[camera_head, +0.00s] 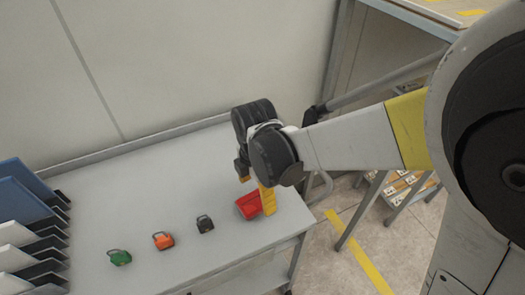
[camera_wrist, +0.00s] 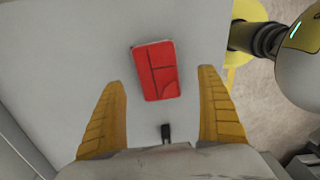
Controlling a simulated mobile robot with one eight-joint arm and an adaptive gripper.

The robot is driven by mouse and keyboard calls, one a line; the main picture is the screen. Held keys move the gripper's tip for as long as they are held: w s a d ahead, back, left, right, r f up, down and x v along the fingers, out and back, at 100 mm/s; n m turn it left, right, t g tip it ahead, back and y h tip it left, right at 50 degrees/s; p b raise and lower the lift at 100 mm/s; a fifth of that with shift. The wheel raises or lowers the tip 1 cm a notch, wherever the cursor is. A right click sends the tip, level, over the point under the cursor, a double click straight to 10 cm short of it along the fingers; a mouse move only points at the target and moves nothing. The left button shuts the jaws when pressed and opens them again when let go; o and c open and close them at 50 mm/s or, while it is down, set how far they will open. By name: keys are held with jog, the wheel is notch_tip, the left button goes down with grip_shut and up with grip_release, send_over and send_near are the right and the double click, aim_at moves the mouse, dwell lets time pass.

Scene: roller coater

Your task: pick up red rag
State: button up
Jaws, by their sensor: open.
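The red rag (camera_head: 248,205) lies folded on the grey table at its right end, near the corner, partly hidden by a yellow finger in the head view. In the wrist view the red rag (camera_wrist: 156,70) is a folded rectangle with crease lines, lying flat and slightly tilted. My gripper (camera_head: 257,190) is above the table at the rag. In the wrist view my gripper (camera_wrist: 164,85) is open, its two yellow fingers apart on the left and right of the rag. Nothing is between the fingers' pads in contact with them.
On the table (camera_head: 150,215) a green item (camera_head: 119,257), an orange item (camera_head: 163,240) and a black item (camera_head: 205,223) stand in a row to the left. A rack of trays (camera_head: 25,190) stands at the far left. A wall rises behind the table.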

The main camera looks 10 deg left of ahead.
aim_at(256, 200)
notch_tip(256, 200, down, 5)
jog(key=shift+w+a+r+b, duration=0.1)
jog(key=shift+a+b, duration=0.05)
jog(key=shift+b, duration=1)
jog(key=c, duration=1.2)
jog(key=shift+r, duration=0.1)
jog(key=shift+c, duration=0.2)
jog(key=shift+r+p, duration=0.35)
jog(key=shift+r, duration=0.1)
jog(key=r+p, duration=0.1)
jog(key=r, duration=0.1)
jog(key=r+p, duration=0.1)
jog(key=r, duration=0.1)
jog(key=shift+s, duration=0.2)
jog(key=s+d+r+p, duration=0.3)
jog(key=s+r, duration=0.3)
jog(key=s, duration=0.4)
jog(key=shift+s+d+p, duration=0.3)
jog(key=shift+d+p, duration=0.05)
jog(key=shift+d, duration=0.1)
